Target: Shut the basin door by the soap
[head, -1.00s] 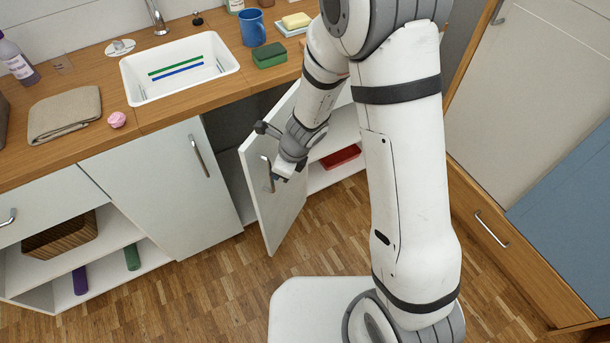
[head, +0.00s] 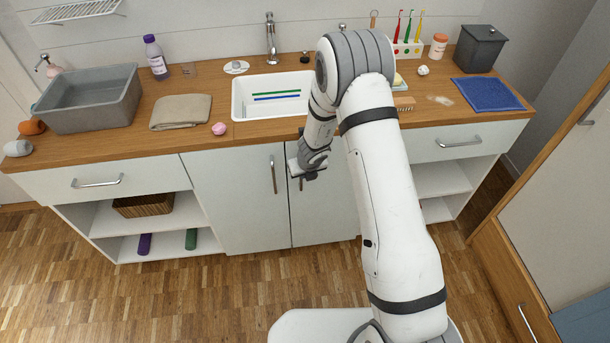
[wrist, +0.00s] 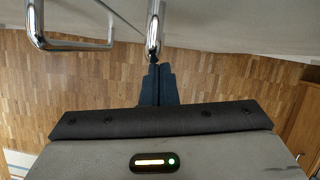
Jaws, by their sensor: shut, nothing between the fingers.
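The white basin door (head: 325,220) sits under the right part of the sink and looks flush with the left door (head: 235,205) beside it. Its upright metal handle is partly hidden by my gripper (head: 306,175) in the head view. My gripper is shut and empty, close in front of that door's upper part. In the wrist view its dark fingers (wrist: 156,86) are together, just below the end of a chrome handle (wrist: 154,30). A second handle (wrist: 62,44) lies to the left.
The white sink (head: 240,102) is set in the wooden counter, with a folded cloth (head: 181,112) to its left. Open shelves stand on both sides of the doors. The floor (head: 190,295) in front is clear. A tall cabinet (head: 560,190) stands at the right.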

